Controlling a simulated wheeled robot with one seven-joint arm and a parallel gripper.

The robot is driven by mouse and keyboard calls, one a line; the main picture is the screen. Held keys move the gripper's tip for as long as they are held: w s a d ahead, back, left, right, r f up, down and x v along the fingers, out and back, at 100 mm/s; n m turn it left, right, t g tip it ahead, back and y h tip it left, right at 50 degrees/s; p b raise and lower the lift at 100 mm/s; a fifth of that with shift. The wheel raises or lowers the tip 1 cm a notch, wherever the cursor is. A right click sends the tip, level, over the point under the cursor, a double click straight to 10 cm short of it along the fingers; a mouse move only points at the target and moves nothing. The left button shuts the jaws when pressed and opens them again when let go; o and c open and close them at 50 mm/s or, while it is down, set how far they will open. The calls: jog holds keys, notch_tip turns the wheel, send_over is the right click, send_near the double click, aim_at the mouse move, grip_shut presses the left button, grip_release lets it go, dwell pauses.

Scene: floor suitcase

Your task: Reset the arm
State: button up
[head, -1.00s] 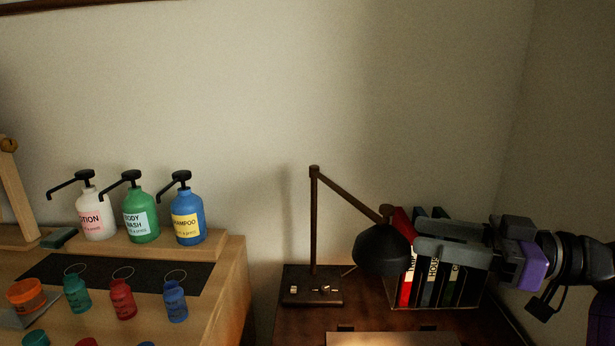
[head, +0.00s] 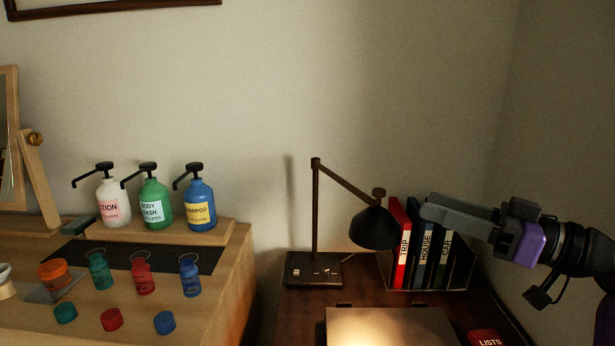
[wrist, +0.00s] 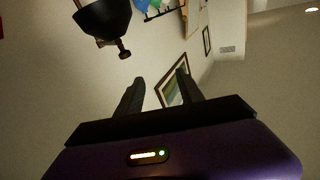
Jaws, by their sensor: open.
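My gripper (head: 428,208) is at the right of the head view, raised in front of the binders and close to the right of the lamp head. It holds nothing. In the wrist view my gripper (wrist: 160,90) shows two dark fingers spread apart with only wall and a picture frame beyond them. The black desk lamp (head: 374,228) stands on the dark desk, and its shade also shows upside down in the wrist view (wrist: 103,18).
Red, blue and dark binders (head: 424,250) stand in a rack behind my gripper. A lit panel (head: 390,328) and a red item marked LISTS (head: 487,338) lie on the desk (head: 300,310). Pump bottles (head: 155,203) and small bottles (head: 140,272) stand on the wooden dresser at left.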

jog(key=w+d+f+m+t+h, duration=0.4)
jog(key=d+f+m+t+h, duration=0.25)
jog(key=m+t+h, duration=0.2)
jog(key=s+d+f+m+h+p, duration=0.1)
jog(key=s+d+f+m+h, duration=0.2)
jog(key=s+f+m+h, duration=0.6)
jog(key=s+a+f+n+g+p, duration=0.1)
jog(key=s+a+f+n, duration=0.1)
jog(key=s, duration=1)
jog(key=s+a+f+n+g+y+p, duration=0.1)
jog(key=s+a+f, duration=0.4)
jog(key=s, duration=0.8)
jog(key=s+a+f+n+g+p, duration=0.1)
jog(key=s+a+f+n+g, duration=0.1)
jog(key=s, duration=1)
notch_tip(320, 180, down, 2)
jog(key=shift+s+a+n+y, duration=0.4)
jog(key=shift+a+n, duration=0.25)
jog(key=shift+n, duration=0.6)
